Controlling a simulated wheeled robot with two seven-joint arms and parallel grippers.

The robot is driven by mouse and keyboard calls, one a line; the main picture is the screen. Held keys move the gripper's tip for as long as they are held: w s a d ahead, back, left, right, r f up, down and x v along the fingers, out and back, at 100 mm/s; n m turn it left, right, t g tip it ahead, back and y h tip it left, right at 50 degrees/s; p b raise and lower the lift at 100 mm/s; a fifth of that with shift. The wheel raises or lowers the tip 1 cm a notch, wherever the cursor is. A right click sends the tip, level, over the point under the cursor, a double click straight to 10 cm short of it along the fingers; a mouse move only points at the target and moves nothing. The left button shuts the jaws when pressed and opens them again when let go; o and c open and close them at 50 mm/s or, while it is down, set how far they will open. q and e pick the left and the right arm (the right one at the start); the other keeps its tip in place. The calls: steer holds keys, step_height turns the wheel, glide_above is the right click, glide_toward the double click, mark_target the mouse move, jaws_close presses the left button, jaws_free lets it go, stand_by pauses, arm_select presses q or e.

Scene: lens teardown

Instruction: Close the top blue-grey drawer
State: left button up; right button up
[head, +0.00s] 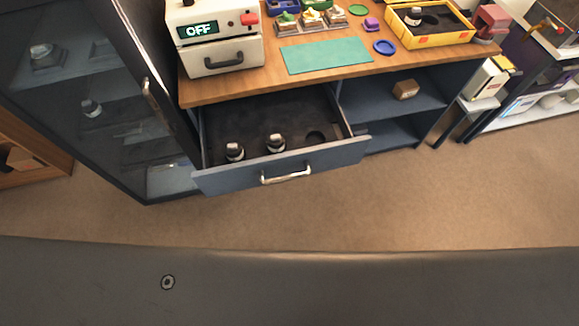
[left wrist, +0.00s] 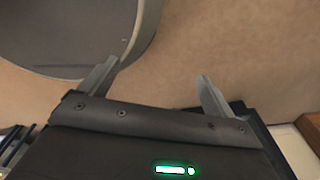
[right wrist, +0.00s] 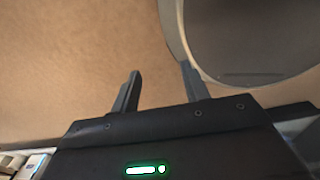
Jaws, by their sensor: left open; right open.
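The top blue-grey drawer (head: 325,157) is pulled out from under the wooden bench top, with a silver bar handle (head: 286,175) on its front. Its dark insert holds two small dark-and-silver lens-like pieces (head: 235,151) (head: 275,142) and has an empty round recess (head: 315,136). Neither gripper shows in the head view. My left gripper (left wrist: 154,78) is open and empty above the floor in the left wrist view. My right gripper (right wrist: 162,82) is open and empty above the floor in the right wrist view. Neither touches the drawer.
A glass-door cabinet (head: 100,110) stands close to the drawer's left. The bench top (head: 230,88) carries a white device reading OFF (head: 215,50), a green mat (head: 325,56) and a yellow case (head: 455,38). Open shelves (head: 385,100) are right of the drawer. The floor (head: 430,200) in front is clear.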

arm_select(q)
steer(key=shift+o, duration=0.4)
steer(key=shift+s+a, duration=0.25)
steer(key=shift+s, duration=0.95)
